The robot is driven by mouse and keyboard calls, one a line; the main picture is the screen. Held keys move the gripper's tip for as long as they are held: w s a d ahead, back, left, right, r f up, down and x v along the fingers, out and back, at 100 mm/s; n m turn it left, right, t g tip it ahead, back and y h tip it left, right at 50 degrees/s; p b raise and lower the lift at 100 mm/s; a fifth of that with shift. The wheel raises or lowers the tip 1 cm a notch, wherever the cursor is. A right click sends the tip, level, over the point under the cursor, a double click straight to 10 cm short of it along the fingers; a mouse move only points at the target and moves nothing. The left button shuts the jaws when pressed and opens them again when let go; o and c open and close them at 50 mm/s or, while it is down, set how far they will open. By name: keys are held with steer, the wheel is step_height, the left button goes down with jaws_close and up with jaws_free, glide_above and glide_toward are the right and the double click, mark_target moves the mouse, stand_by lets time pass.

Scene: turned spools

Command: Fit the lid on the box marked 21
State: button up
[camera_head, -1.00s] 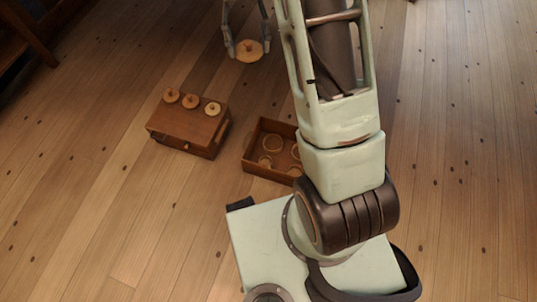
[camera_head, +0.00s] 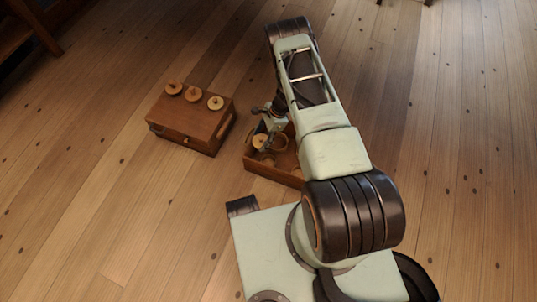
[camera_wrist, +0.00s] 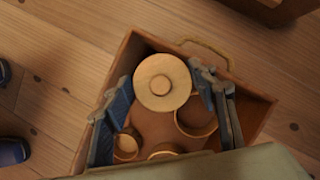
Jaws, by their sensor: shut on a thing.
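My gripper (camera_wrist: 163,92) is shut on a round pale wooden lid (camera_wrist: 154,72) with a small knob, one finger on each side. The lid also shows in the head view (camera_head: 259,141), over the open wooden tray (camera_wrist: 258,108). Several round open boxes are in the tray: a wide one (camera_wrist: 197,132) right of the lid, a small one (camera_wrist: 126,154) at lower left, and one (camera_wrist: 166,155) at the bottom, partly hidden. Whether a box lies under the lid is hidden, and I cannot tell if the lid touches anything. No number 21 is legible.
A handle (camera_wrist: 212,50) sticks out from the tray's far side. The plank floor around is mostly clear.

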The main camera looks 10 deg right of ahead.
steer(key=shift+s+d+f+m+t+b, duration=0.15)
steer(key=shift+s+d+f+m+b, duration=0.35)
steer(key=shift+f, duration=1.2)
steer(key=shift+s+d+f+m+t+b, duration=0.25)
steer(key=shift+s+f+b, duration=0.4)
steer(key=shift+f, duration=1)
steer(key=shift+s+d+f+m+t+b, duration=0.1)
steer(key=shift+s+d+f+m+b, duration=0.5)
steer(key=shift+f, duration=1.1)
steer(key=shift+n+x, duration=0.25)
steer(key=shift+x, duration=0.6)
steer(key=shift+s+f, duration=0.2)
steer(key=o, duration=1)
steer(key=o, duration=0.4)
steer(key=shift+s, duration=0.1)
